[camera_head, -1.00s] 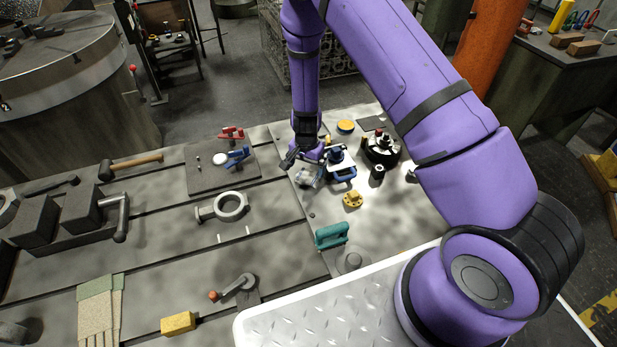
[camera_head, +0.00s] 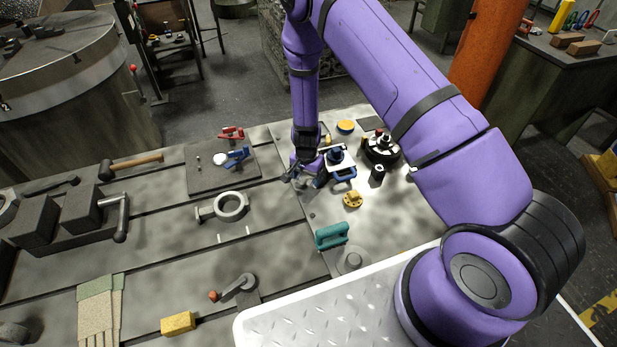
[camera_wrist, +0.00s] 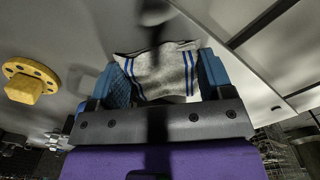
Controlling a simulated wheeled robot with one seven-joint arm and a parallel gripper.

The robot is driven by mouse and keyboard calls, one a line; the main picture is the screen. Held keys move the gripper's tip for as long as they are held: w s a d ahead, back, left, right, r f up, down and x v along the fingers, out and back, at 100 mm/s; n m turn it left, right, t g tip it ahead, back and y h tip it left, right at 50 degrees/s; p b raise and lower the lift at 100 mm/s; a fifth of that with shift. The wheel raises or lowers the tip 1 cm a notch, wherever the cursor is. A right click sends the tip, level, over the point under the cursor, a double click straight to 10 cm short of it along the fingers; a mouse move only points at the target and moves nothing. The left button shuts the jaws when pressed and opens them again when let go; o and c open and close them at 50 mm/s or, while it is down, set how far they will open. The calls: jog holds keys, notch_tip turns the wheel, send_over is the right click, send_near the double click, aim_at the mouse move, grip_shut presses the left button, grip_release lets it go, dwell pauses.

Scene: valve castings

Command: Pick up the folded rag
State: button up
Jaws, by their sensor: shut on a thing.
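The folded rag (camera_wrist: 165,70) is pale grey cloth with blue stripes near both ends. In the wrist view it lies between the two blue finger pads of my gripper (camera_wrist: 164,84), which press on its left and right sides. In the head view my gripper (camera_head: 308,178) is low at the left part of the pale plate (camera_head: 385,218). There the rag is mostly hidden by the gripper. I cannot tell whether the rag still touches the plate.
A yellow flanged part (camera_head: 352,200) stands close by; it also shows in the wrist view (camera_wrist: 30,82). A blue-based device (camera_head: 340,165) is just right of my gripper. A dark round fixture (camera_head: 381,148) and a teal handle (camera_head: 331,235) stand farther off.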

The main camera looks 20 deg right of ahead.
aim_at(302, 179)
jog(key=shift+a+r, duration=0.2)
jog(key=shift+r, duration=0.2)
jog(key=r, duration=0.4)
jog(key=a+r, duration=0.1)
jog(key=r, duration=0.1)
jog(key=shift+r, duration=0.2)
jog(key=a, duration=1.8)
jog(key=shift+a+f, duration=0.1)
jog(key=shift+a, duration=0.2)
